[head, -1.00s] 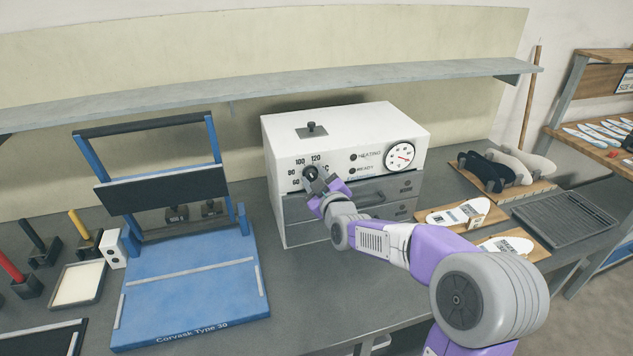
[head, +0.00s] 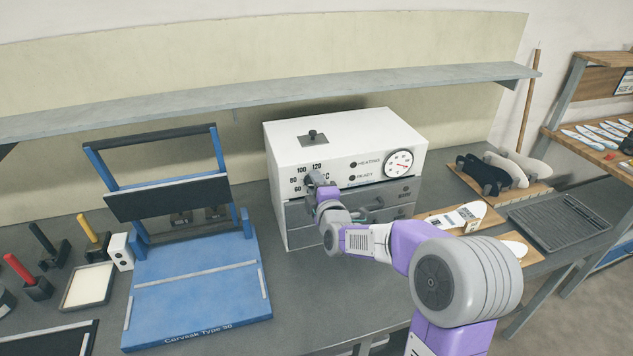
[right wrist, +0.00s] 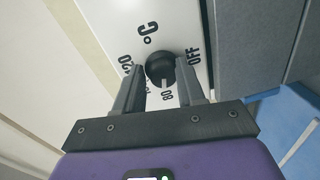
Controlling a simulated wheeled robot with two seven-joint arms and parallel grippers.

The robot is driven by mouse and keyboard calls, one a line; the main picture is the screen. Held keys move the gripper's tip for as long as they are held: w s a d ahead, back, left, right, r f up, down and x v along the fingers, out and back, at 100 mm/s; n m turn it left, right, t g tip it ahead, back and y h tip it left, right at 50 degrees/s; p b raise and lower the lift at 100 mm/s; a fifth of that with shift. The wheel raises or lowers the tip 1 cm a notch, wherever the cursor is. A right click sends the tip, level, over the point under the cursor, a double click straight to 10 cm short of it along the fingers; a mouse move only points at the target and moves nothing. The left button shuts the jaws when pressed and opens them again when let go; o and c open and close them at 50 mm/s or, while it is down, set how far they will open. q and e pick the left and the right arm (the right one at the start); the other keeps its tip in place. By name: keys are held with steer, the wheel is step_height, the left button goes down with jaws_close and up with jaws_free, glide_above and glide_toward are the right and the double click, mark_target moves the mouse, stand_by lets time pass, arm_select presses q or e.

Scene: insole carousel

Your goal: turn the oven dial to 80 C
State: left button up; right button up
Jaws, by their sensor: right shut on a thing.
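The white oven (head: 345,128) stands on the bench, its front panel carrying the dial and printed temperatures. My right gripper (head: 317,182) reaches the dial from the front and largely covers it in the head view. In the right wrist view, my right gripper (right wrist: 163,97) is shut on the black oven dial (right wrist: 160,67), one finger on each side. A pale pointer mark on the dial faces the printed 80 (right wrist: 167,92). OFF is on the right and 120 on the left there; the fingers hide part of the scale. My left gripper is not in view.
Grey drawers (head: 385,200) with handles sit below the oven panel, close under my right arm. A round gauge (head: 398,163) is on the panel's right. A blue press frame (head: 195,290) stands left of the oven. A grey shelf (head: 250,92) runs above.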

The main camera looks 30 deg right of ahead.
steer(key=shift+a+f+n+p, duration=0.15)
steer(key=shift+f+n+p, duration=0.2)
steer(key=shift+n, duration=0.25)
steer(key=o, duration=0.9)
steer(key=shift+o, duration=0.2)
steer(key=shift+r, duration=0.1)
steer(key=v, duration=0.7)
steer(key=shift+s+p, duration=0.2)
steer(key=shift+p, duration=0.1)
